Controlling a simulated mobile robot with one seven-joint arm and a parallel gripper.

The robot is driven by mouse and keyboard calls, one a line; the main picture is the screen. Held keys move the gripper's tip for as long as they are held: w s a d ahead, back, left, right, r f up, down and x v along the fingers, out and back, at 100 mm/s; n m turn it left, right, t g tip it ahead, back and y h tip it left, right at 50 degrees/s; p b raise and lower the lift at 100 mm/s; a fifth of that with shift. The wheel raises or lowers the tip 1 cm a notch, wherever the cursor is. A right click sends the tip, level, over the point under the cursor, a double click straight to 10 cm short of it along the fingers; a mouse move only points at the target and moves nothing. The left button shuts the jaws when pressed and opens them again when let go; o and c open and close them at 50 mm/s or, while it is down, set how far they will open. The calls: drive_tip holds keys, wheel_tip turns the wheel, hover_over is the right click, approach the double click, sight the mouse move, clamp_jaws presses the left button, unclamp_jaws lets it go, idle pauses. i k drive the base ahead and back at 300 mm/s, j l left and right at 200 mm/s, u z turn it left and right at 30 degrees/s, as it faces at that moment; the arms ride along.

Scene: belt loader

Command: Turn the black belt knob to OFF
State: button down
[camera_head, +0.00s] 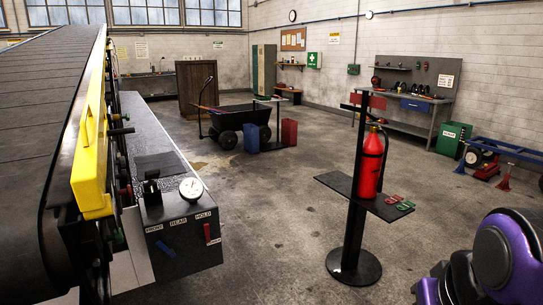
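A control box (182,238) stands beside the belt loader at the left. A black knob-like part (152,187) stands upright on its top, left of a round white gauge (191,188). I cannot make out an OFF mark or which way the knob points. My gripper is not seen; only a purple and black part of my arm shows at the lower right, well apart from the box.
The dark belt (45,110) with its yellow guard (91,145) rises along the left. A stand (352,225) with a red fire extinguisher (370,166) is right of centre. Open concrete floor (270,240) lies between box and stand. A workbench (408,124) is at the back right.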

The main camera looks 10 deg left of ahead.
sight(124, 175)
drive_tip(key=i+u, duration=0.3)
drive_tip(key=i+l+u, duration=0.15)
drive_tip(key=u, duration=0.15)
drive_tip(key=i+u, duration=0.15)
drive_tip(key=u, duration=1.05)
drive_tip(key=i+l, duration=0.2)
drive_tip(key=i, duration=0.2)
drive_tip(key=i+l+z, duration=0.1)
drive_tip(key=i, duration=0.3)
drive_tip(key=l, duration=0.1)
